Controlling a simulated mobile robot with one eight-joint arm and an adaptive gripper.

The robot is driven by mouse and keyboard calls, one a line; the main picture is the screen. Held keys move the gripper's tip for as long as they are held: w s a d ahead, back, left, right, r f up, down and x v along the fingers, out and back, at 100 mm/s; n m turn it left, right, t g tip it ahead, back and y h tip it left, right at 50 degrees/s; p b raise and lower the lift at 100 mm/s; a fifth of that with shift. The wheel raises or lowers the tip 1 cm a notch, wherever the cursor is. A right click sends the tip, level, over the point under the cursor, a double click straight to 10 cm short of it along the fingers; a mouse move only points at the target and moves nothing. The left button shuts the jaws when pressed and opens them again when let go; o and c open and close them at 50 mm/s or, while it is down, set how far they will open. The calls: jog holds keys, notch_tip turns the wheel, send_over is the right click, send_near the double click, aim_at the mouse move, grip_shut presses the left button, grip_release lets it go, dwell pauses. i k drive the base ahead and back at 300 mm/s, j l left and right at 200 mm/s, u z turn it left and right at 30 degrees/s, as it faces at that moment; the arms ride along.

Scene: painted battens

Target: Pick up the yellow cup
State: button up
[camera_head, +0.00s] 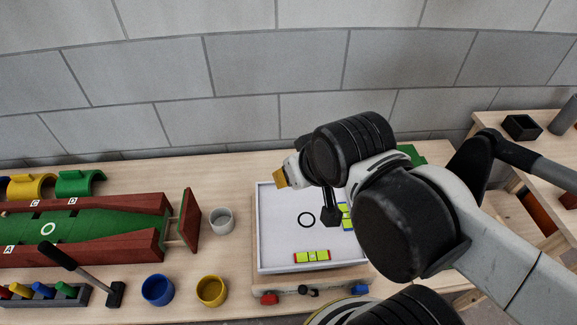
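The yellow cup (211,291) stands upright on the wooden table near its front edge, left of the white tray. Its open top faces up and it looks empty. A blue cup (157,290) stands just to its left, with a small gap. My arm reaches in from the right, over the tray. A dark part that seems to be my gripper (331,212) hangs over the tray, above and right of the yellow cup and well apart from it. Its fingers are mostly hidden by my arm, so I cannot tell whether they are open.
A grey-white cup (221,221) stands behind the yellow cup. A hammer (80,272) lies to the left, near a rack of coloured pegs (42,294). A red-and-green game board (80,232) fills the left side. The white tray (269,228) holds a black ring and yellow-green blocks.

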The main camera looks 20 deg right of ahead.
aim_at(212, 291)
jog(key=j+u, duration=0.2)
jog(key=u, duration=0.2)
jog(key=j+u, duration=0.2)
jog(key=u, duration=0.25)
